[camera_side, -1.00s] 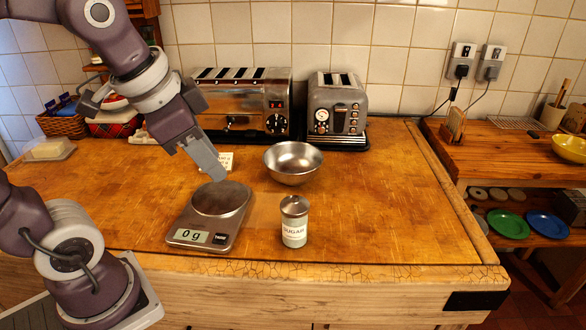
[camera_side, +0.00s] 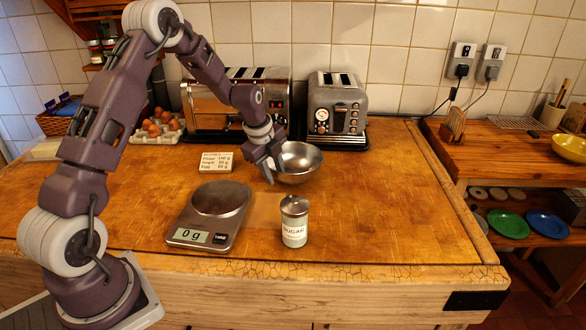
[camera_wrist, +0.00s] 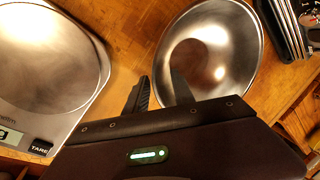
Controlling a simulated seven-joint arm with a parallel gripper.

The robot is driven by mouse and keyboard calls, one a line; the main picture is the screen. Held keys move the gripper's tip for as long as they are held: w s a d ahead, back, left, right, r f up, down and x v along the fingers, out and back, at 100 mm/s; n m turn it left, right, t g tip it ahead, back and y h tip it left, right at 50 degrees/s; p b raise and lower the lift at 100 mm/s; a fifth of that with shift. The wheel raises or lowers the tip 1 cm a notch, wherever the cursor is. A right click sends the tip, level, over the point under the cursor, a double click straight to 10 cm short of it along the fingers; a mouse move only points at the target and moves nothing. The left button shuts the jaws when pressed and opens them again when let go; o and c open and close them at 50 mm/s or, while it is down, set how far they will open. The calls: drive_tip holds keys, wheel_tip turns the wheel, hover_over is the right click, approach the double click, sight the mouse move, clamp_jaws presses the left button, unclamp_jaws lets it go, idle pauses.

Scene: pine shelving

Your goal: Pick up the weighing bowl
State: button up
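The weighing bowl (camera_side: 303,160) is a shiny steel bowl, upright on the wooden worktop in front of the small toaster. It also shows in the wrist view (camera_wrist: 232,38), at the upper right. My gripper (camera_side: 269,178) points down at the bowl's left side in the side view and hides part of its rim. In the wrist view my gripper (camera_wrist: 158,84) is open, with a gap between its fingers. One finger overlaps the bowl's inside and the other lies outside its rim. I cannot tell whether either finger touches the bowl.
A kitchen scale (camera_side: 221,199) reading 0 g stands front left of the bowl. The worktop right of the bowl is clear.

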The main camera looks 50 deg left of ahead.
drive_tip(key=shift+f, duration=0.1)
clamp_jaws()
idle(1.3)
